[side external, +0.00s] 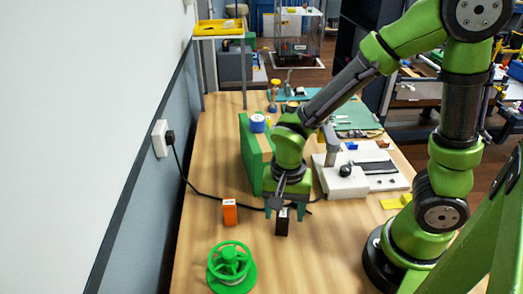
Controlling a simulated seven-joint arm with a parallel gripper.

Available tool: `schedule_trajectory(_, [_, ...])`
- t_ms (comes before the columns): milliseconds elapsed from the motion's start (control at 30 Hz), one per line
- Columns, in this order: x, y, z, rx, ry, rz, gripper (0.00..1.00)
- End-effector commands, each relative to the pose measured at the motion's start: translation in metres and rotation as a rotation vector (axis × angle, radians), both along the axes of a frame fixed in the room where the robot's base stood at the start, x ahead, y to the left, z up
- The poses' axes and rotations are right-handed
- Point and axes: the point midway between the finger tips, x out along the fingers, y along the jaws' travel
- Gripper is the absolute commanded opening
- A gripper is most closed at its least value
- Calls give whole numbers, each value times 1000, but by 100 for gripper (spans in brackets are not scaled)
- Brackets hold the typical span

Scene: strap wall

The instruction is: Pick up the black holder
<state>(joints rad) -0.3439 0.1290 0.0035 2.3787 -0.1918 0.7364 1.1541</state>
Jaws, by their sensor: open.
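The black holder (282,226) is a small dark upright block with a white label near its top. It stands on the wooden table (330,260) near the middle of the side external view. My gripper (285,212) points down at it, with its green fingers on either side of the holder's upper part. The jaws are open. I cannot tell whether the fingers touch the holder. The gripper hides part of the holder's top.
An orange block (230,213) stands left of the holder. A green spool-like stand (231,268) is at the front left. A green and wooden panel (253,150) stands behind my gripper. A black cable (205,193) runs across the table from a wall socket (160,138).

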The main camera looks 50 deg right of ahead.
Motion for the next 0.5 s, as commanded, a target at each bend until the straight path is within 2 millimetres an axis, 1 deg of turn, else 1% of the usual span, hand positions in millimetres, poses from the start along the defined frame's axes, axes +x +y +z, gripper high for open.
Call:
schedule_trajectory(300, [4, -1, -42, -2, 5, -1, 62])
schedule_trajectory(400, [4, -1, -49, 0, 2, -1, 62])
schedule_trajectory(500, [4, -1, -51, 1, 1, -1, 62])
